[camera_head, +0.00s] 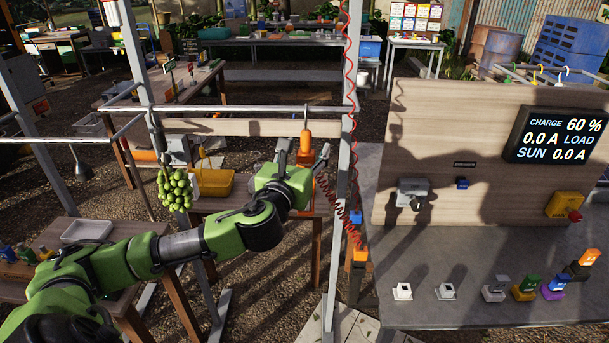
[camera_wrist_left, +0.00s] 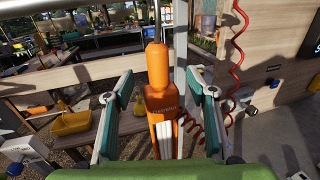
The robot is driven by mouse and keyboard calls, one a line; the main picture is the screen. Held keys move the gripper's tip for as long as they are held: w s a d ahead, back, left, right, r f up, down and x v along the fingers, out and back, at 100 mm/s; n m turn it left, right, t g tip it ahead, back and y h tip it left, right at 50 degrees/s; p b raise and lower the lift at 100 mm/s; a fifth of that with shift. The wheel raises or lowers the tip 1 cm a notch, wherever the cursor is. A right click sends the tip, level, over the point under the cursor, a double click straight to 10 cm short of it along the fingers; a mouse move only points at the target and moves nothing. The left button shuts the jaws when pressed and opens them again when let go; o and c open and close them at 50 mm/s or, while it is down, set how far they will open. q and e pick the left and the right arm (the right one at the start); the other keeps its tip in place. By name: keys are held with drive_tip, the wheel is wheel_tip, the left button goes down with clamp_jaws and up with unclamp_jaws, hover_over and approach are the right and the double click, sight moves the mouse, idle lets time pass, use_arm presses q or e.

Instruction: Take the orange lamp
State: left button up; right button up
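The orange lamp (camera_head: 305,143) hangs upright below a metal rail in the head view. In the left wrist view the lamp (camera_wrist_left: 160,72) is in the middle, with an orange body and a pale strip on its lower part. My left gripper (camera_head: 299,160) is at the lamp. Its two green-padded fingers (camera_wrist_left: 160,90) are spread, one on each side of the lamp, with visible gaps. The gripper partly hides the lamp's lower part in the head view. My right gripper is not in view.
A metal post (camera_head: 344,130) with a coiled red cable (camera_head: 350,75) stands close right of the lamp. Green fruit (camera_head: 174,189) hangs to the left, near a yellow bin (camera_head: 215,183). A grey counter (camera_head: 450,318) with several small coloured blocks is at the right.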

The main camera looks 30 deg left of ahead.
use_arm(q)
clamp_jaws()
drive_tip(key=shift+s+d+p, duration=0.1)
drive_tip(key=shift+p, duration=0.25)
